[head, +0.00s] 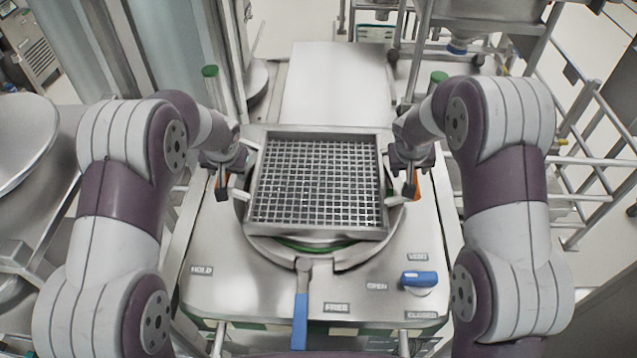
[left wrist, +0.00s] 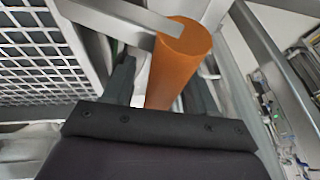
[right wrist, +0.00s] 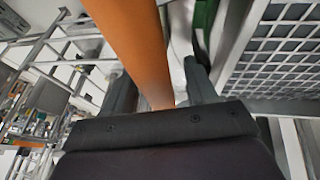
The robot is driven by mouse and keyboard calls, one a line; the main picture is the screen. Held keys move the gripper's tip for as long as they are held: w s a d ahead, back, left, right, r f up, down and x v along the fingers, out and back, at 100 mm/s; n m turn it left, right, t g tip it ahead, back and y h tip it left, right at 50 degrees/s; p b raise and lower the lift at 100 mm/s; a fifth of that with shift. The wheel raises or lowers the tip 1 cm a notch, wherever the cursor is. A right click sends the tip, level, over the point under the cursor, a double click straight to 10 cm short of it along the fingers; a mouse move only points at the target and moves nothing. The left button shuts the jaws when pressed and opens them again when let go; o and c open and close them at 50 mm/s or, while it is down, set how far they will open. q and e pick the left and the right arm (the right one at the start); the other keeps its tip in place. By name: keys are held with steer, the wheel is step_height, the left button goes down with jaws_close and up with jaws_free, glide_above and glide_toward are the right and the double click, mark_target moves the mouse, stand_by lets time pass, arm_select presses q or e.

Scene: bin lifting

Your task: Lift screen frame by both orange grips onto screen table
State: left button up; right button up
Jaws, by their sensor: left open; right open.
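The screen frame (head: 318,233), a square metal frame with a grid mesh, rests on a round metal seat in the middle of the machine top. My left gripper (head: 222,187) is at its left side. In the left wrist view the left orange grip (left wrist: 181,60) stands between my two open fingers (left wrist: 158,85). My right gripper (head: 409,188) is at the frame's right side. In the right wrist view the right orange grip (right wrist: 135,45) passes between my open fingers (right wrist: 160,90). I cannot tell if any finger touches a grip. The mesh shows beside both grips.
A flat pale metal table (head: 338,85) lies behind the frame, its top clear; I cannot tell if it is the screen table. A blue-handled clamp lever (head: 300,318) and a blue valve handle (head: 419,279) are in front. Rails (head: 590,160) stand at right.

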arm_select(q)
steer(key=shift+w, duration=0.1)
jaws_close()
arm_select(e)
jaws_close()
arm_select(q)
steer(key=shift+r, duration=0.1)
arm_select(e)
steer(key=shift+w, duration=0.1)
stand_by(0.8)
